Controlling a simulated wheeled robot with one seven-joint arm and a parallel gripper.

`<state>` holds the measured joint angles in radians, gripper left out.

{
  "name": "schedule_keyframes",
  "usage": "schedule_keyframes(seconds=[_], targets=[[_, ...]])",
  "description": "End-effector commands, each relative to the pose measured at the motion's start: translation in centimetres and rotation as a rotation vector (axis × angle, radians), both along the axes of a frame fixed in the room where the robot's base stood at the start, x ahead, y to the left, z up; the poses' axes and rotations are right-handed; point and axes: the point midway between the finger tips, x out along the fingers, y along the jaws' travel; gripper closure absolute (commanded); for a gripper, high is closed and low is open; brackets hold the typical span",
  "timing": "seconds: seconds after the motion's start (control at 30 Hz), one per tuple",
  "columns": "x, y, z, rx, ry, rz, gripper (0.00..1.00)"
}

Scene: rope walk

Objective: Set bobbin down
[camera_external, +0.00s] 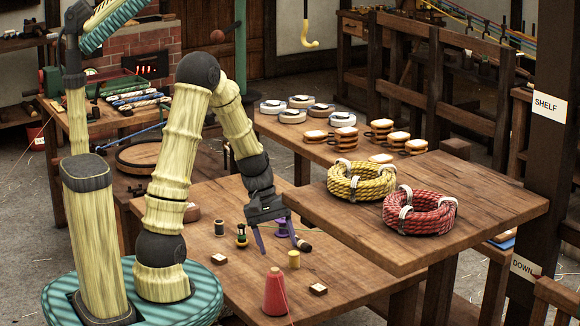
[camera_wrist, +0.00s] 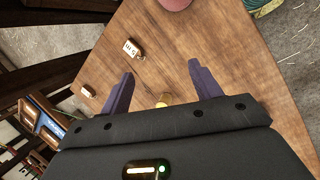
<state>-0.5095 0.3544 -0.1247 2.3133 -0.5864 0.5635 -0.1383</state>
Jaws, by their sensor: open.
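I cannot tell which is the task's bobbin. My gripper (camera_external: 279,245) is open, pointing down among them. In the wrist view its purple fingers (camera_wrist: 160,70) are apart, and a small yellow piece (camera_wrist: 163,99) shows between them, mostly hidden by the gripper body.
A red cone of thread (camera_external: 275,292) stands near the front, with two small tagged blocks (camera_external: 219,259) (camera_external: 318,289) on the table. A higher table (camera_external: 440,255) at right holds a yellow rope coil (camera_external: 361,181) and a red rope coil (camera_external: 420,212).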

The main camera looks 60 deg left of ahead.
Motion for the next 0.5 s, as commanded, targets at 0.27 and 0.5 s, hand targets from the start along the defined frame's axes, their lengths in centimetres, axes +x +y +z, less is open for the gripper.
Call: schedule_keyframes(seconds=[0.27, 0.5], targets=[[-3.7, -4.9, 3.2, 0.314, -0.142, -0.622, 0.37], [-5.5, -7.1, 5.0, 0.464, -0.256, -0.967, 0.37]])
